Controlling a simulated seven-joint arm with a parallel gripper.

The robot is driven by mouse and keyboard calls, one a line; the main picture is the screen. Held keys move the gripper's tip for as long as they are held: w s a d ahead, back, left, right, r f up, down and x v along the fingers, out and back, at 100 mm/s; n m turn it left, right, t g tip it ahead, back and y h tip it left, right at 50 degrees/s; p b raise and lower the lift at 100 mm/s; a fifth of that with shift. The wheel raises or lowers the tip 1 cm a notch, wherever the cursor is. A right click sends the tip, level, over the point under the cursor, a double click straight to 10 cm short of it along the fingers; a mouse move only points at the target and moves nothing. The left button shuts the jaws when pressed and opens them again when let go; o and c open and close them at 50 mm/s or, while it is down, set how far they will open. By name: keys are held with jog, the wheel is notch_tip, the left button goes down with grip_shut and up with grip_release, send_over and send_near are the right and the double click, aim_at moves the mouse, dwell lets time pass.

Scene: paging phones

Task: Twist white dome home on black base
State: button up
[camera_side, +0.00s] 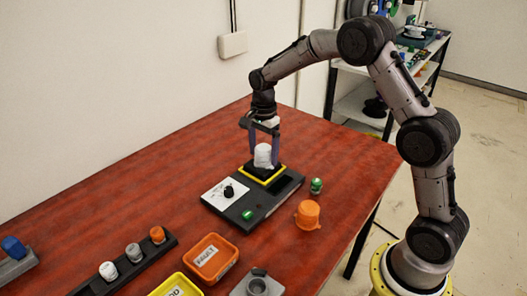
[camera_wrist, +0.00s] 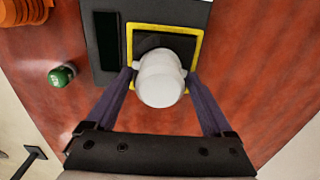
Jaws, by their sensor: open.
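The white dome (camera_side: 263,156) sits upright over the yellow-edged square on the dark station in the side view. In the wrist view the white dome (camera_wrist: 160,80) covers most of the black base (camera_wrist: 152,43) inside the yellow frame. How far the dome is seated on the base is hidden. My gripper (camera_side: 264,150) points down over the dome. Its two purple fingers stand on either side of the dome, and they also show in the wrist view (camera_wrist: 160,82). Small gaps seem to separate the fingers from the dome's body.
The dark station (camera_side: 228,205) carries a white panel with a black knob (camera_side: 228,191). A green-capped piece (camera_side: 316,186) and an orange cup (camera_side: 307,214) stand to its right. An orange FAULT tray (camera_side: 230,265), a yellow tray (camera_side: 160,291) and a rack of domes (camera_side: 130,268) lie in front.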

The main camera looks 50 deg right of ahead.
jog(key=c, duration=0.9)
jog(key=shift+m, duration=1.2)
jog(key=shift+c, duration=0.3)
jog(key=shift+m, duration=1.2)
jog(key=shift+m, duration=1.2)
